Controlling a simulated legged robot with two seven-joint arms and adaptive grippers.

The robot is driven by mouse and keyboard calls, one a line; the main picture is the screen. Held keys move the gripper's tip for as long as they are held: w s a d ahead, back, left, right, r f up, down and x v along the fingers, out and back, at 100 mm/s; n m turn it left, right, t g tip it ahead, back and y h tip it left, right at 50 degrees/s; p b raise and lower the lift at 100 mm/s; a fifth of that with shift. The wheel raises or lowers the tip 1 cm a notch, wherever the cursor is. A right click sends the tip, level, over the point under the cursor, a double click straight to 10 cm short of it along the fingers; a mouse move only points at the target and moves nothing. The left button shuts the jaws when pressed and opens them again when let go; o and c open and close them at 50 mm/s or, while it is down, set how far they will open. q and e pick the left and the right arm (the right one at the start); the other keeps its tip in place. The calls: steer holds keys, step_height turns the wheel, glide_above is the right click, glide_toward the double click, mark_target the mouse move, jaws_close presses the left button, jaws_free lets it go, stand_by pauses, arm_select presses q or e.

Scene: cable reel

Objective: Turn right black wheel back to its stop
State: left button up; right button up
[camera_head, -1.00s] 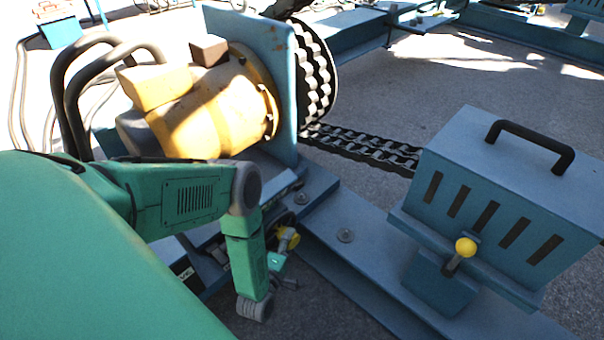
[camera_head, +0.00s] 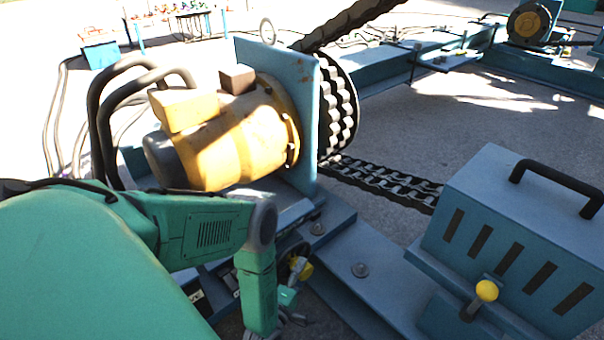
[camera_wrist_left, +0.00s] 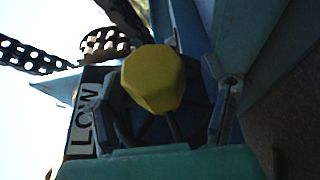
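A yellow knob (camera_head: 303,270) shows low in the head view, beside the frame under the yellow motor. It fills the middle of the left wrist view (camera_wrist_left: 153,80). A dark curved part (camera_head: 290,250) sits by it; I cannot tell whether this is the black wheel's rim. My left gripper (camera_head: 288,298) is just below the knob in the head view. In the wrist view its fingers (camera_wrist_left: 158,95) stand apart on both sides of the knob, with gaps visible; nothing looks clamped. My right gripper is out of view.
A label reading LOW (camera_wrist_left: 85,118) is left of the knob. The yellow motor (camera_head: 235,135) and blue upright plate (camera_head: 318,130) stand above my arm. A slotted blue box (camera_head: 520,235) with a yellow-balled lever (camera_head: 486,290) is at right. Grey floor lies behind.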

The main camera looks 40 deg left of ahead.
arm_select(q)
steer(key=shift+r, duration=0.1)
steer(key=v, duration=1.2)
stand_by(0.4)
